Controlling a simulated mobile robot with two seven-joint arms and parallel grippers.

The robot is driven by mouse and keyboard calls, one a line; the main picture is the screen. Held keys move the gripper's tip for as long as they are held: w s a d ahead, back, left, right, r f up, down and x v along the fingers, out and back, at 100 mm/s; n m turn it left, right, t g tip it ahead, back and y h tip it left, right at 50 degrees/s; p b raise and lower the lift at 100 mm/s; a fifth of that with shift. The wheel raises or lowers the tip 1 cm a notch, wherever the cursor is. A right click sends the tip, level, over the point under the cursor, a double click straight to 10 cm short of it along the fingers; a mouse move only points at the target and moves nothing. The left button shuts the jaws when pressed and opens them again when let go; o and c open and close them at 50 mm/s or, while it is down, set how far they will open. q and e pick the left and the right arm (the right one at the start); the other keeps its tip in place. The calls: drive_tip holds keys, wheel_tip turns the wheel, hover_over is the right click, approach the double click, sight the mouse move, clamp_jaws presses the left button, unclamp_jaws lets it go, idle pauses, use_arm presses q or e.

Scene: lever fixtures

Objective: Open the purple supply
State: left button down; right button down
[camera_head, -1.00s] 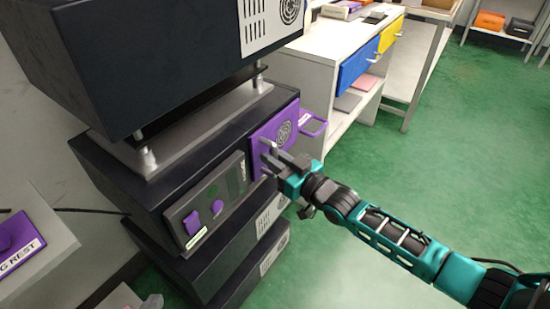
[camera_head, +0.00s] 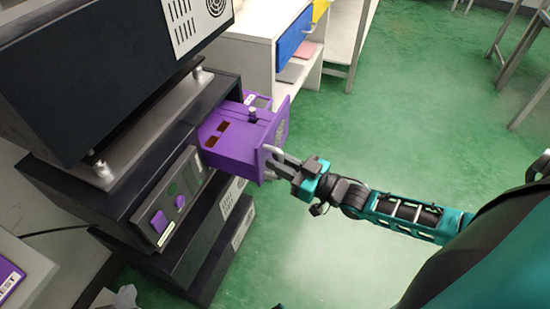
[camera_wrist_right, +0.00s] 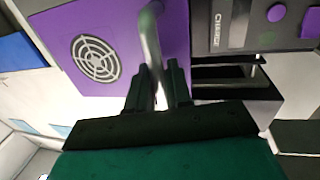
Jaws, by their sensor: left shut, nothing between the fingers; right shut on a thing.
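The purple supply (camera_head: 237,138) is a drawer-like module in the black cabinet. It stands well out of the cabinet's front, and its top with dark slots shows. Its front has a round vent, visible in the right wrist view (camera_wrist_right: 97,58), and a bar handle (camera_head: 272,153). My right gripper (camera_head: 283,163) is shut on this handle, in front of the module; the handle also shows between its fingers in the right wrist view (camera_wrist_right: 152,50). My left gripper is not in view.
A grey control panel (camera_head: 168,207) with purple knobs sits beside the module. Another black unit (camera_head: 95,75) stands above on metal posts. A white bench (camera_head: 262,60) with blue and yellow drawers is behind.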

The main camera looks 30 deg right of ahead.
drive_tip(key=c, duration=1.2)
unclamp_jaws()
use_arm(q)
drive_tip(key=shift+s+a+r+p, duration=0.1)
drive_tip(key=shift+a+r+p, duration=0.35)
drive_tip(key=shift+p, duration=0.55)
use_arm(e)
drive_tip(key=v, duration=1.3)
use_arm(q)
drive_tip(key=shift+s+d, duration=0.15)
use_arm(e)
drive_tip(key=shift+a, duration=0.1)
